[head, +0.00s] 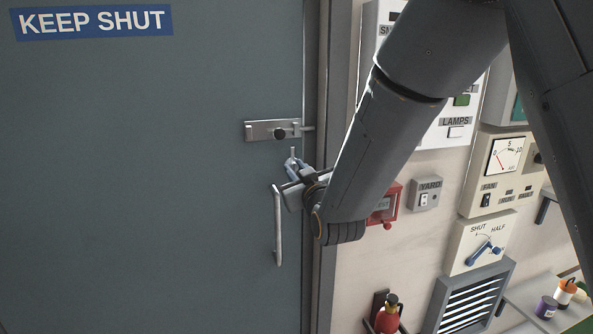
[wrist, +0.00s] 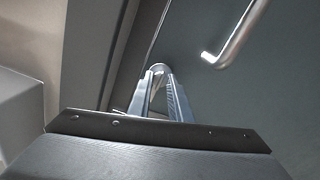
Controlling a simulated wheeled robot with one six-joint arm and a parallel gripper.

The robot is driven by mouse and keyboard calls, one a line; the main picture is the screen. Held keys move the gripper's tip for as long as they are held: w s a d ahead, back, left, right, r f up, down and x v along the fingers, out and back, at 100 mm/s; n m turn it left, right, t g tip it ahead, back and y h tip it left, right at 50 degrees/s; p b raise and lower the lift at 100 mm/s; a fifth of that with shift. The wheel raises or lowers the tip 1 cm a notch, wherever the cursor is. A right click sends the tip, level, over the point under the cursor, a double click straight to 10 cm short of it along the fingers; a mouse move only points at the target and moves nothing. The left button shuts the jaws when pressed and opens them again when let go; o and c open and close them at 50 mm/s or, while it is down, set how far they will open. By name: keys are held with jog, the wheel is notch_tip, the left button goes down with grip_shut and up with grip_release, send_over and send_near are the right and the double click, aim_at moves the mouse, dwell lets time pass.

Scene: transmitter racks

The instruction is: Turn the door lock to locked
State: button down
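The grey door (head: 150,200) fills the left of the head view and bears a "KEEP SHUT" sign (head: 95,21). The door lock (head: 293,151) is a small metal turn piece on the door near its right edge, mostly hidden by my gripper. In the wrist view the lock (wrist: 158,69) shows as a round silver piece at the fingertips. My gripper (head: 292,164) is at the lock, its two fingers (wrist: 161,80) on either side of it with a gap between. I cannot tell whether they grip it. The lock's exact turn angle is hidden.
A sliding bolt (head: 272,130) with a dark knob sits just above the lock. A long door handle (head: 277,225) hangs just below left, also in the wrist view (wrist: 240,35). A red box (head: 385,204), switch panels and a fire extinguisher (head: 388,314) are on the right wall.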

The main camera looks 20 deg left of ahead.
jog(key=shift+m+b, duration=0.4)
jog(key=shift+b, duration=0.05)
jog(key=m+b, duration=0.3)
jog(key=shift+f, duration=0.1)
jog(key=m+b, duration=0.5)
jog(key=shift+w+d, duration=0.1)
jog(key=m+b, duration=0.4)
jog(key=m, duration=0.1)
jog(key=m+b, duration=0.4)
jog(key=shift+m+b, duration=0.3)
jog(key=shift+b, duration=0.1)
jog(key=c, duration=1.6)
grip_release()
